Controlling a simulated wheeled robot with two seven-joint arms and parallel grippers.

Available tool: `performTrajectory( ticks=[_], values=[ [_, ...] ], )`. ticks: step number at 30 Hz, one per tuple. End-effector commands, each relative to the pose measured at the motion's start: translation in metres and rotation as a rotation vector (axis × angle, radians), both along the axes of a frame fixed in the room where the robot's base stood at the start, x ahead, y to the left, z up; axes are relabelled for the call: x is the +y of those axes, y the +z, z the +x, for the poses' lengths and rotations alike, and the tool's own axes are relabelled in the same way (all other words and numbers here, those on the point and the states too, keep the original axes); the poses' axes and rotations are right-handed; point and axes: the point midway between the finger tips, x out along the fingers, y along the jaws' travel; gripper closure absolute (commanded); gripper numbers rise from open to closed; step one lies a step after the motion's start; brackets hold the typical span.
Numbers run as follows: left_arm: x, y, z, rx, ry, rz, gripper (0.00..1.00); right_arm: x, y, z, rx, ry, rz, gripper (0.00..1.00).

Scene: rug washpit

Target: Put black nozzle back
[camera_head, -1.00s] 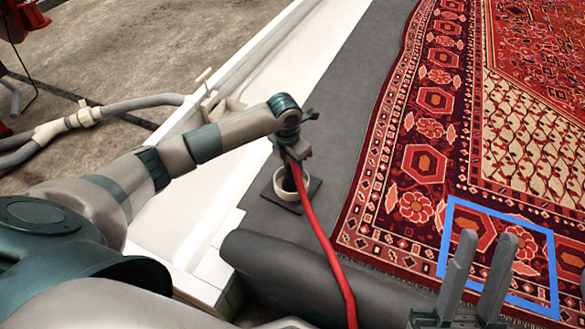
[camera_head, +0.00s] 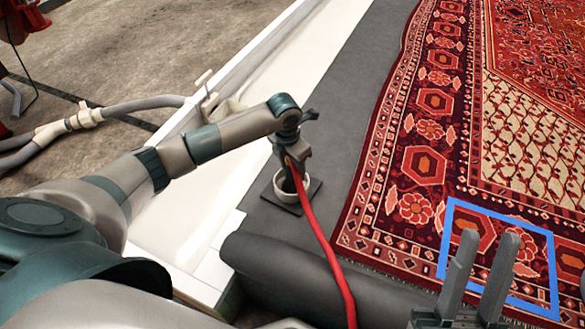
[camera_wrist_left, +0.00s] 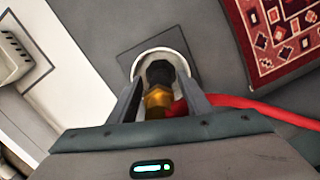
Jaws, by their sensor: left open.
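The black nozzle (camera_wrist_left: 160,73) with its brass collar (camera_wrist_left: 158,98) sits between my left gripper's fingers in the left wrist view. Its dark end stands in a white round holder (camera_wrist_left: 148,57) on a dark square plate; the holder also shows in the head view (camera_head: 281,192). A red hose (camera_head: 318,235) runs from the nozzle down to the front. My left gripper (camera_head: 293,168) is open around the nozzle, pointing down just above the holder. How deep the nozzle sits is hidden. My right gripper (camera_head: 487,268) is open and empty at the lower right.
A patterned red rug (camera_head: 424,165) lies right of the holder, with a blue square outline (camera_head: 497,207) on it. A dark roll (camera_head: 290,270) lies in front. A white channel (camera_head: 240,135) runs along the left, with a grey pipe (camera_head: 140,103) beyond.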

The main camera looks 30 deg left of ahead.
Motion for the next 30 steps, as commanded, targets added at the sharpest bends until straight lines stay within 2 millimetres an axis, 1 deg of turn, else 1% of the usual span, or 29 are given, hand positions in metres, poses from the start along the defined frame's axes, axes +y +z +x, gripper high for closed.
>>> performTrajectory(
  ticks=[5,12,18,24,30],
  values=[
    [0.002,0.024,-0.001,-0.004,0.000,0.002,0.55,0.006,-0.003,0.002,0.049,0.009,-0.010,0.69],
    [0.003,0.066,-0.006,-0.003,-0.001,0.001,0.55,0.017,-0.025,0.001,0.178,0.028,-0.039,0.69],
    [0.004,0.098,-0.010,-0.003,0.000,0.001,0.55,0.026,-0.042,-0.001,0.267,0.049,-0.066,0.69],
    [0.005,0.113,-0.013,0.000,0.000,0.001,0.55,0.032,-0.055,-0.004,0.323,0.064,-0.085,0.69],
    [0.005,0.115,-0.013,0.000,0.000,0.000,0.55,0.033,-0.060,-0.006,0.340,0.065,-0.087,0.69]
  ],
)
